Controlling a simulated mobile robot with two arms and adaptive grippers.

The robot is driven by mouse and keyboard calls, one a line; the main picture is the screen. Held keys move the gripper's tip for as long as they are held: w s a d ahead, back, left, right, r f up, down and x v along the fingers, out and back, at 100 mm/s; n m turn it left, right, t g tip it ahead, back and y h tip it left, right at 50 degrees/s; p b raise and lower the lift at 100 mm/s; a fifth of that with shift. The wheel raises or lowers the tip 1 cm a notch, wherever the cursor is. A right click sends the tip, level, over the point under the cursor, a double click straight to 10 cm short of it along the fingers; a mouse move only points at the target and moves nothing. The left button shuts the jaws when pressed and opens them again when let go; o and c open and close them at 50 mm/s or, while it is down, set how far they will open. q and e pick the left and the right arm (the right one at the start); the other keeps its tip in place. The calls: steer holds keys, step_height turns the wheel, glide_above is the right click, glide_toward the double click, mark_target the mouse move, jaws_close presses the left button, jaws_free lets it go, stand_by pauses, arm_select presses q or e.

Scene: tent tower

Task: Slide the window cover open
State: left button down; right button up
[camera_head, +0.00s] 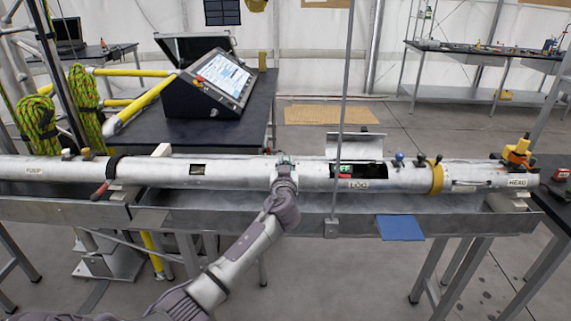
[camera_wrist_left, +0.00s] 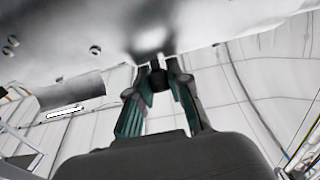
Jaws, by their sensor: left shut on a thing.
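A long silver tube (camera_head: 230,173) lies across the metal trough and carries a "LOG" label. It has a large dark opening (camera_head: 372,170) right of centre, with a silver plate (camera_head: 355,144) standing up behind it. A smaller window (camera_head: 198,169) is left of centre. My left gripper (camera_head: 284,160) is at the tube, between these two openings. In the left wrist view its fingers (camera_wrist_left: 159,82) are shut on a small dark knob (camera_wrist_left: 158,66) at the tube's silver surface (camera_wrist_left: 110,22). I cannot tell which part is the window cover. My right gripper is not in view.
A metal trough (camera_head: 300,215) runs under the tube. A thin vertical pole (camera_head: 345,80) stands in front of the tube. A console with a screen (camera_head: 222,78) sits on a dark table behind. A blue sheet (camera_head: 400,228) hangs at the trough's front, and a yellow clamp (camera_head: 437,176) rings the tube.

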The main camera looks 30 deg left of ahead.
arm_select(q)
steer(key=s+a, duration=0.2)
steer(key=a, duration=0.1)
steer(key=s+a, duration=0.2)
steer(key=a, duration=0.2)
steer(key=s+a, duration=0.2)
steer(key=a, duration=0.1)
steer(key=shift+s+a, duration=0.35)
steer(key=shift+a, duration=0.05)
steer(key=c, duration=1.1)
jaws_free()
steer(key=v, duration=1.2)
steer(key=shift+d, duration=0.1)
steer(key=shift+w+f, duration=0.1)
